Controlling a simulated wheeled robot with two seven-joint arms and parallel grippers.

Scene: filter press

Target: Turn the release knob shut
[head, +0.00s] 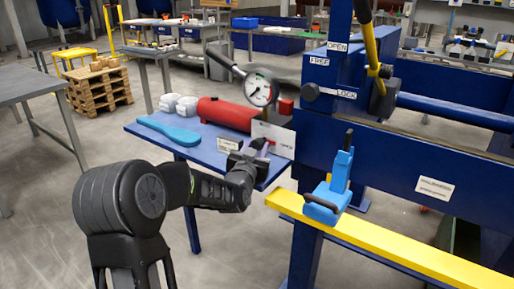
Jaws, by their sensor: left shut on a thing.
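My left gripper (254,150) reaches over the front right corner of the blue side table, at the near end of the red pump cylinder (226,114). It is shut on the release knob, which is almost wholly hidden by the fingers. A white plate (273,132) with lettering stands right behind the fingers, and a small white label (228,144) is to their left. The knob's turn angle cannot be seen. A round pressure gauge (259,90) stands above the cylinder. My right gripper is not in view.
The blue table (165,138) also holds a light blue flat tool (168,129) and white bundles (178,104). The blue press frame (310,165) stands close on the right, with a yellow rail (375,240) and a blue clamp (331,190).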

